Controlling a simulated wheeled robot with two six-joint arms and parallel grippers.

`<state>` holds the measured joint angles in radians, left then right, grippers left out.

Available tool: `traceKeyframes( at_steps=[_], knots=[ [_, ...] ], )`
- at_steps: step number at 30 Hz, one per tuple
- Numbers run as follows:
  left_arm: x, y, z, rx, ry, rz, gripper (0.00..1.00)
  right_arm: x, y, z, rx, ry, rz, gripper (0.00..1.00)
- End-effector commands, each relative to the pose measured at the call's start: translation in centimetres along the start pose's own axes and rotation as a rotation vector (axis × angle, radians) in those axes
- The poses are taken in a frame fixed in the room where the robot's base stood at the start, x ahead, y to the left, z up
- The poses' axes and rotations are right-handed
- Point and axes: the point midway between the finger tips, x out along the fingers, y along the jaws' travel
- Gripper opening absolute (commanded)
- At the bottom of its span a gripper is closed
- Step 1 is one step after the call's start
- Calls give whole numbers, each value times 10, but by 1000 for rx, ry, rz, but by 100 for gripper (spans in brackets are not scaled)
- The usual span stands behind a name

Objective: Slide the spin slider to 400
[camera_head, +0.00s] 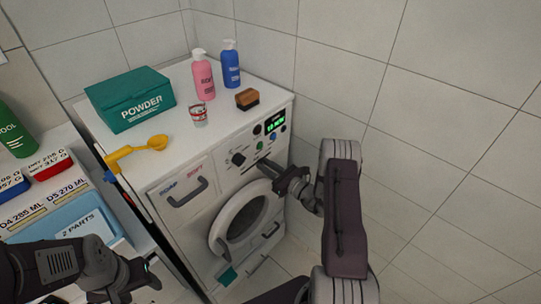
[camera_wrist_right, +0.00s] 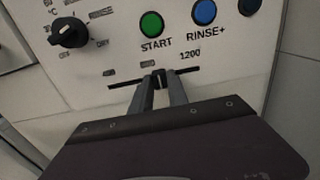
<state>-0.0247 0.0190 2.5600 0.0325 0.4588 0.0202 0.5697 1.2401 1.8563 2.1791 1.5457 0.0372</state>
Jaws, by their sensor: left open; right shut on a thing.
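The spin slider sits in a dark slot (camera_wrist_right: 124,85) on the white washing machine's front panel, below the START and RINSE+ buttons. The label 1200 is printed above the slot's right part; smaller marks further left are unreadable. My right gripper (camera_wrist_right: 160,80) is shut on the slider knob (camera_wrist_right: 159,76), right of the slot's middle. In the head view the right gripper (camera_head: 268,165) reaches the panel from the right and hides part of the slot. My left gripper (camera_head: 150,275) is open and empty at the lower left, away from the panel.
A dial (camera_wrist_right: 70,32), green START button (camera_wrist_right: 151,24) and blue RINSE+ button (camera_wrist_right: 204,12) lie near the slot.

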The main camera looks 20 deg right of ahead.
Motion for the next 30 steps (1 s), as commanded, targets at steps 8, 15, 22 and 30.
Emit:
traceKeyframes(
  at_steps=[8, 15, 22, 30],
  knots=[
    [-4, 0, 0, 0, 0, 0, 57, 0, 12, -1, 3, 3, 3, 0],
    [-6, 0, -1, 0, 0, 0, 57, 0, 20, -1, 3, 2, 1, 0],
    [-8, 0, -1, 0, 0, 0, 57, 0, 29, -1, 2, 4, 2, 0],
    [-11, 0, -1, 0, 0, 0, 57, 0, 39, -1, 3, 3, 2, 0]
  ],
)
